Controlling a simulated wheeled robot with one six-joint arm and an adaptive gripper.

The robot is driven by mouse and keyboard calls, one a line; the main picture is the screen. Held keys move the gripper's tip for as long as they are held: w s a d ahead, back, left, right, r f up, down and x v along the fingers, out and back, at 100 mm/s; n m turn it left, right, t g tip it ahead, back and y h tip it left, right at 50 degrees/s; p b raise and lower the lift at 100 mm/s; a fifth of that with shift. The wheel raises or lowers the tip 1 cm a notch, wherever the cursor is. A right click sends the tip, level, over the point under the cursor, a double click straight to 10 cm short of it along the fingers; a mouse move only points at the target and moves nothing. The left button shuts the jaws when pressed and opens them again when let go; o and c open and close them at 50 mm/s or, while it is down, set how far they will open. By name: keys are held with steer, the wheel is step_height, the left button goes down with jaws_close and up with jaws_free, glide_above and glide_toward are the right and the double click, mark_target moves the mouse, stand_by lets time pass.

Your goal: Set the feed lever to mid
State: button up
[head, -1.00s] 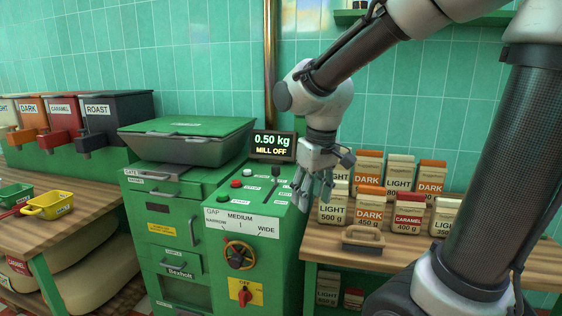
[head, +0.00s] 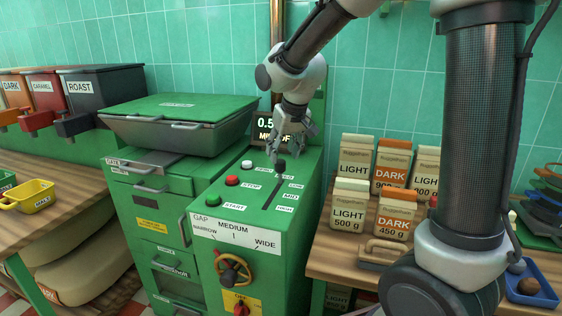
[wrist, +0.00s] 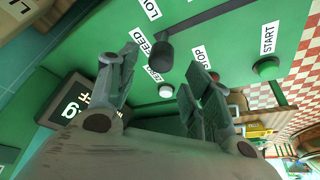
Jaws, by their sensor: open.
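The feed lever (head: 280,166) is a short stalk with a dark knob on the mill's green top. It stands at the far end of its slot (head: 265,193), the end away from the MID and HIGH labels. In the wrist view its knob (wrist: 163,54) shows at one end of the dark slot, near the FEED label. My gripper (head: 288,146) is open and empty, pointing down just above the lever. In the wrist view the knob appears between the spread fingertips; I cannot tell whether they touch it.
White, red and green buttons (head: 232,180) lie left of the slot. The display (head: 270,127) stands behind, partly hidden by my gripper. The gap dial (head: 233,268) and red knob (head: 241,308) are on the front. Bags (head: 352,205) stand on the right-hand table.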

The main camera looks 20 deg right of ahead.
mark_target(280, 161)
steer(key=x, duration=0.5)
steer(key=shift+c, duration=0.4)
steer(key=shift+s, duration=0.1)
jaws_close()
